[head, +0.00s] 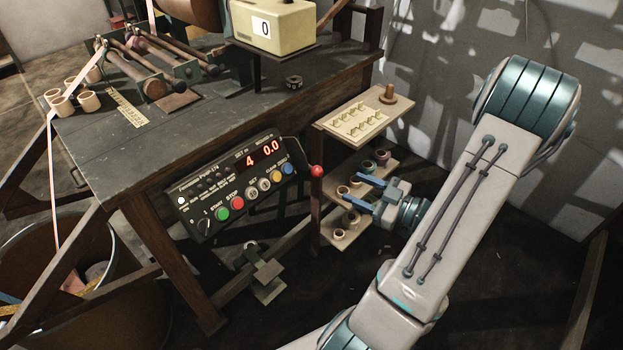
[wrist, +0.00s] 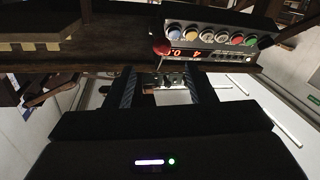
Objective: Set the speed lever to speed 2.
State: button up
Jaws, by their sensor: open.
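The speed lever is a thin dark rod ending in a red ball knob (head: 317,171), at the right end of the control panel (head: 215,205). The knob hangs just off the panel's right edge. Speed marks beside the lever are too small to read. My gripper (head: 355,190) is open and empty, its blue fingers pointing left, a short way right of and below the knob. In the wrist view, the picture is upside down; the red knob (wrist: 161,47) sits beyond the open fingertips (wrist: 160,80), apart from them, at the panel's left end.
The panel shows red digits 4 and 0.0 above several coloured buttons. A small shelf rack (head: 362,118) with pegs and spools stands close behind my gripper.

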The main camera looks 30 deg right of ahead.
aim_at(311, 167)
jog(key=b+x, duration=0.2)
jog(key=x, duration=1.1)
jog(key=shift+w+a+r, duration=0.15)
jog(key=shift+w+a, duration=0.05)
jog(key=shift+a, duration=0.05)
jog(key=shift+c, duration=0.3)
grip_shut()
jog(key=shift+r, duration=0.1)
